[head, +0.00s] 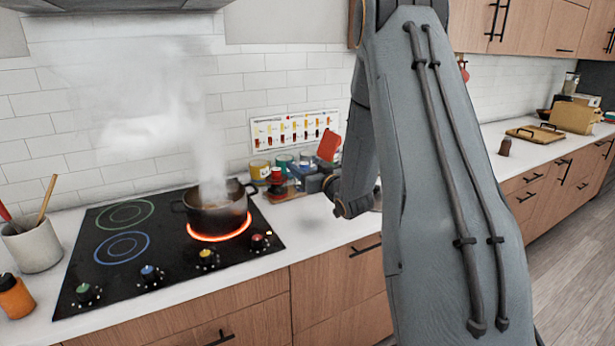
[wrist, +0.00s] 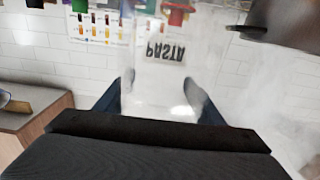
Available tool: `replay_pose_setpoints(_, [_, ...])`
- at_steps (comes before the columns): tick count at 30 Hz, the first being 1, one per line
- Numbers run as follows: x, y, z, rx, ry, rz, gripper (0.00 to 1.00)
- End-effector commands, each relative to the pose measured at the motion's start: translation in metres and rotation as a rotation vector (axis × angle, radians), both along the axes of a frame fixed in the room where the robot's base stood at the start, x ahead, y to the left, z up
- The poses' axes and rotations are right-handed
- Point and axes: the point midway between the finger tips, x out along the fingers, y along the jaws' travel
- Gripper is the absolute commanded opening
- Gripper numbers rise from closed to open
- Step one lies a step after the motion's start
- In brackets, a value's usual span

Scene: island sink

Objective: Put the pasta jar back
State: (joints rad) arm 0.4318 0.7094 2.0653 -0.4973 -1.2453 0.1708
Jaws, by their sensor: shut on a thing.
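The pasta jar (wrist: 165,52) is clear and carries a white label reading PASTA, which appears upside down in the wrist view. My gripper (wrist: 160,86) is shut on it, with one dark finger on each side of the clear body. In the head view, my gripper (head: 314,181) is over the counter just right of the steaming pot, close to a row of small coloured jars (head: 282,164) by the wall. I cannot make out the pasta jar clearly there. Its contents and base are not clear in the wrist view.
A dark pot (head: 213,213) steams on a red-glowing burner of the black cooktop (head: 120,269); it also shows in the wrist view (wrist: 285,22). A utensil crock (head: 32,244) and orange bottle (head: 15,297) stand at left. A chart (head: 294,130) is on the wall. Trays (head: 535,134) lie far right.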

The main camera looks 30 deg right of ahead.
Motion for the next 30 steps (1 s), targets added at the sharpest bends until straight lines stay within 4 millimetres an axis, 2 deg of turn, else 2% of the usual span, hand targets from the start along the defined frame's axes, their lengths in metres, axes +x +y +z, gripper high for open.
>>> replay_pose_setpoints(9, [-0.001,-0.002,-0.034,0.001,0.000,-0.003,0.00])
replay_pose_setpoints(23, [0.000,-0.002,-0.041,0.000,-0.001,-0.003,0.00])
replay_pose_setpoints(24, [-0.001,-0.002,-0.043,0.000,0.001,-0.003,0.64])
replay_pose_setpoints(27, [-0.001,-0.002,-0.042,0.000,0.001,-0.003,0.81])
replay_pose_setpoints(30, [-0.001,-0.002,-0.042,0.000,0.001,-0.003,0.81])
